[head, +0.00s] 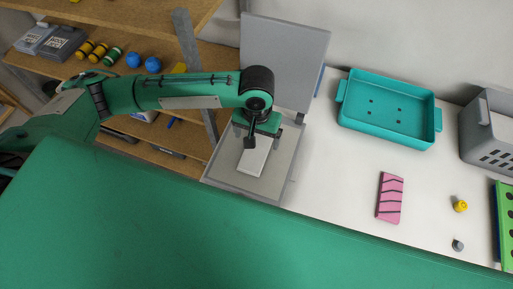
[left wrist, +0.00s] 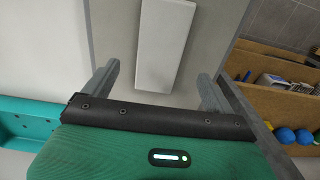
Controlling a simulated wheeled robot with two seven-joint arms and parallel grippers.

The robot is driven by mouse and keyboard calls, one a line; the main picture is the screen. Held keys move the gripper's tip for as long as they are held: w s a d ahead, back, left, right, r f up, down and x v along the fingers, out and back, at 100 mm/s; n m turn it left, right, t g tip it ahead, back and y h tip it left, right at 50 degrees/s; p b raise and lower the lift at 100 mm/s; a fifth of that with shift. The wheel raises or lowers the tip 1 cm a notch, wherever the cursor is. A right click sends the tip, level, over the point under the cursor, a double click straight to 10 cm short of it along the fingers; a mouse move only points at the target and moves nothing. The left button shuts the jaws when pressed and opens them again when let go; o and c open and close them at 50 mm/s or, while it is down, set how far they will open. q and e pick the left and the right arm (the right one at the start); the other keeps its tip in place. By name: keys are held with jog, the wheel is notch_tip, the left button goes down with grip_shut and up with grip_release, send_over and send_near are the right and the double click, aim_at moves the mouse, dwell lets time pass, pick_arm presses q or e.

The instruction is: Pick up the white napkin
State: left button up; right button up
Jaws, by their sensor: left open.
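The white napkin (head: 254,158), a folded flat rectangle, lies in a shallow grey case or tray (head: 283,190) with a raised grey lid (head: 285,50) behind it. My left gripper (head: 262,136) is just above the far end of the napkin, pointing down. In the left wrist view the napkin (left wrist: 165,42) lies ahead, between the lines of the two fingers (left wrist: 158,82). The fingers are apart with nothing between them, and I see no contact with the napkin. My right gripper is not in view.
A teal tray (head: 388,138) stands on the white table at the back right, with a grey basket (head: 490,130) beyond it. A pink patterned block (head: 390,198), a yellow piece (head: 460,206) and a small grey piece (head: 458,245) lie nearer. Wooden shelves (head: 150,60) stand left.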

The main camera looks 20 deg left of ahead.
aim_at(256, 149)
pick_arm(q)
jog(key=f+p, duration=0.1)
jog(key=f, duration=0.3)
jog(key=shift+s+f+p, duration=0.15)
jog(key=shift+s+p, duration=0.05)
jog(key=shift+p, duration=0.1)
jog(key=shift+f, duration=0.5)
jog(key=c, duration=1.1)
jog(key=shift+c, duration=0.2)
jog(key=shift+r, duration=0.15)
